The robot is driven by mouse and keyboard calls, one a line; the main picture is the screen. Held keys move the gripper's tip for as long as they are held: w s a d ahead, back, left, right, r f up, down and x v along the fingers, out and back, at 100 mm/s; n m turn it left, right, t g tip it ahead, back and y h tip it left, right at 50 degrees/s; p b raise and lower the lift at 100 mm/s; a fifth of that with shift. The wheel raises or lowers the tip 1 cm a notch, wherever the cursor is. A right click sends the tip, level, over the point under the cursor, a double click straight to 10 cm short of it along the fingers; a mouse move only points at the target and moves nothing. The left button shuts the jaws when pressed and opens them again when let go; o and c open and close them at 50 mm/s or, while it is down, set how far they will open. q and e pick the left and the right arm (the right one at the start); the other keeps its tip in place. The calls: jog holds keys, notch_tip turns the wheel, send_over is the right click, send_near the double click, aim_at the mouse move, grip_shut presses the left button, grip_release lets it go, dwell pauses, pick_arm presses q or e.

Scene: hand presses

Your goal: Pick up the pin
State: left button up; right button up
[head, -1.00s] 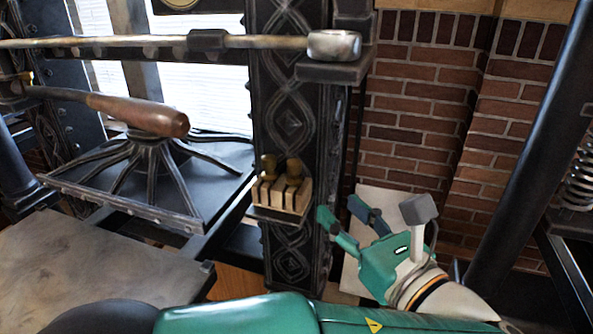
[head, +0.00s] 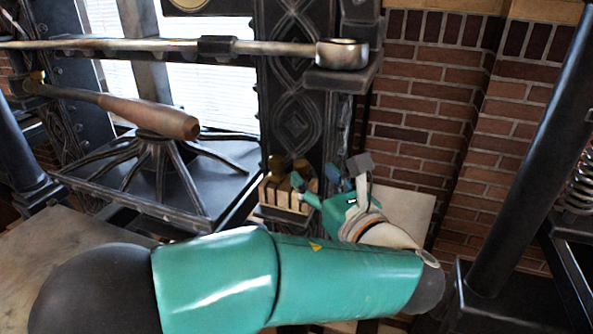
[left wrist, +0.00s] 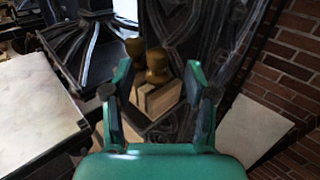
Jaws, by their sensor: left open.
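Two brass-brown knobbed pins stand upright in a slotted pale wooden block (head: 285,196) on a small ledge of the black press post. One pin (head: 276,165) shows at the block's left, the other at its right, partly behind my finger. In the left wrist view the nearer pin (left wrist: 157,66) and the farther pin (left wrist: 134,47) rise from the block (left wrist: 158,98). My left gripper (head: 317,178) is open and empty, just right of the block. In the left wrist view the nearer pin lies between its spread fingers (left wrist: 157,82). My right gripper is out of view.
The ornate black post (head: 293,110) rises directly behind the block. A press lever with a wooden handle (head: 150,115) and a black press plate (head: 110,185) are at left. A metal bar (head: 120,44) crosses above. A brick wall (head: 425,110) stands at right.

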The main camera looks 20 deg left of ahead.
aim_at(304, 170)
pick_arm(q)
jog(key=shift+f+p+x, duration=0.15)
jog(key=shift+p+x, duration=0.3)
jog(key=shift+x, duration=1.05)
jog(key=shift+f+p+x, duration=0.2)
jog(key=shift+p+x, duration=0.2)
jog(key=shift+x, duration=1.05)
jog(key=shift+a, duration=0.1)
grip_shut()
